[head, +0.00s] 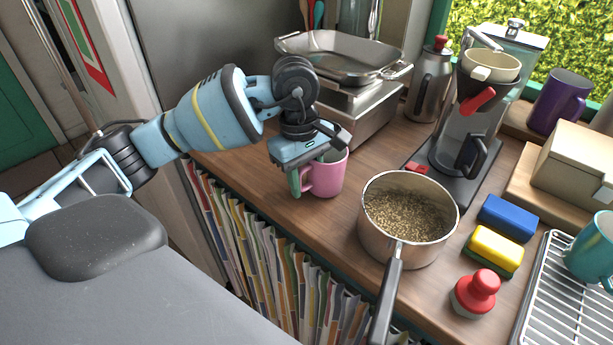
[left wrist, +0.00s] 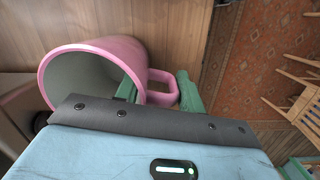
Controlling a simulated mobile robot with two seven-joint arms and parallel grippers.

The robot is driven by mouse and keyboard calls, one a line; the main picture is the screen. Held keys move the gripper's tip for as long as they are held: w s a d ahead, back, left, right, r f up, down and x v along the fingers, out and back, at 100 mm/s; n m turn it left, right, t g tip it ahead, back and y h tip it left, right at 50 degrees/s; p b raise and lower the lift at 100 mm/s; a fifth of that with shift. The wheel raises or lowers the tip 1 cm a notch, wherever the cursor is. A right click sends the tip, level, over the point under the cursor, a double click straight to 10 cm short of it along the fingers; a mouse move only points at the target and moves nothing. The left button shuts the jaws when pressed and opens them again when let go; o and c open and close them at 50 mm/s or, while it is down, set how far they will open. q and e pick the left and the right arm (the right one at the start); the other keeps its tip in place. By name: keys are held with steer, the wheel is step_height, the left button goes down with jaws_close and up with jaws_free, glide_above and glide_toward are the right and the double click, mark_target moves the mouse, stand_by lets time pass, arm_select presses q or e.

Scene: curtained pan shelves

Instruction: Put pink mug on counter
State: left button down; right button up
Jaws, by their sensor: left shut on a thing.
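The pink mug (head: 327,176) is at the front of the wooden counter (head: 262,170), left of the saucepan, and looks upright. It also shows in the left wrist view (left wrist: 135,55), with its grey inside and its handle toward the gripper. My left gripper (head: 312,174) is at the mug's left side. In the left wrist view its green fingers (left wrist: 158,92) sit on either side of the handle, shut on the mug. I cannot tell whether the mug's base touches the counter. My right gripper is not in view.
A saucepan (head: 408,214) of grains stands right of the mug, its handle over the front edge. Behind are a scale with a steel pan (head: 342,58) and a coffee maker (head: 462,125). Sponges (head: 494,250) and a red-knobbed object (head: 476,293) stand to the right. Curtained shelves (head: 265,255) lie below.

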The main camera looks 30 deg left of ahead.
arm_select(q)
steer(key=shift+f, duration=0.2)
steer(key=c, duration=0.8)
jaws_free()
steer(key=shift+a+r, duration=0.15)
steer(key=shift+r, duration=1.15)
steer(key=shift+a+r, duration=0.2)
steer(key=shift+r, duration=1.1)
steer(key=shift+a+r, duration=0.15)
steer(key=shift+r, duration=1.15)
jaws_close()
steer(key=shift+r, duration=0.1)
